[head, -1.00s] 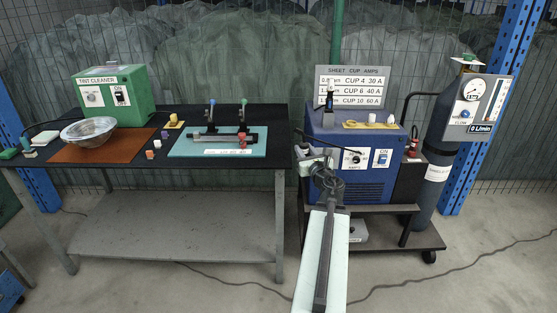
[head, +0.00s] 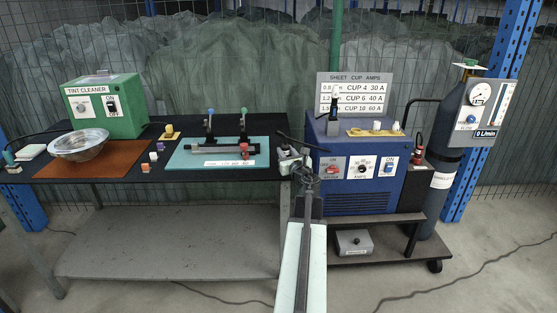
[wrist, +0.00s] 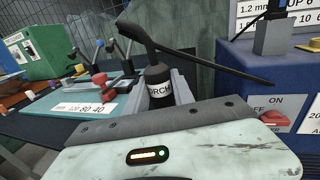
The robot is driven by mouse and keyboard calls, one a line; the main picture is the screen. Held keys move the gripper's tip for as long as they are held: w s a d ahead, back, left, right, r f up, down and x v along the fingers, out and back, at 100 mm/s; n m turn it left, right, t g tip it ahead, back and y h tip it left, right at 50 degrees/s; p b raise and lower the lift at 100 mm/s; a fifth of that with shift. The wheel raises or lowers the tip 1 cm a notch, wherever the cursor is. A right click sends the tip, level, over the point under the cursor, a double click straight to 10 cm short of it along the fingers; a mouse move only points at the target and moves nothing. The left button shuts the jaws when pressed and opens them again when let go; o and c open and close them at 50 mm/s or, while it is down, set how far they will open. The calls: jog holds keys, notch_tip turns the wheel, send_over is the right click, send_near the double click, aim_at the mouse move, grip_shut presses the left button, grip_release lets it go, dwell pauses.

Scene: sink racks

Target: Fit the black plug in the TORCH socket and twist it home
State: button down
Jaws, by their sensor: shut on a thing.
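My gripper (wrist: 160,88) is shut on a black plug (wrist: 157,76) in the wrist view. White lettering reading "ORCH" shows on the plug, its first letter hidden. The plug stands roughly upright between the fingers, with a thick black cable bending from its top and running right. In the head view my gripper (head: 292,158) is between the table's right edge and the blue welding machine (head: 360,187). The plug is too small there to make out clearly. I cannot make out the TORCH socket in either view.
The machine front carries a red switch (head: 332,169), an amps dial (head: 362,168) and a blue switch (head: 389,168). The black table (head: 110,172) at left bears a teal mat (head: 185,160) with clamps, a bowl (head: 80,146) and a green tint cleaner (head: 112,105). A gas cylinder (head: 447,160) stands right.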

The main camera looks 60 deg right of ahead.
jog(key=shift+f, duration=0.8)
jog(key=shift+w+a+r, duration=0.2)
jog(key=shift+w+a, duration=0.05)
jog(key=shift+w, duration=0.05)
jog(key=shift+f, duration=0.25)
jog(key=c, duration=1.1)
grip_release()
jog(key=shift+r, duration=0.1)
jog(key=shift+o, duration=0.2)
jog(key=shift+r, duration=0.1)
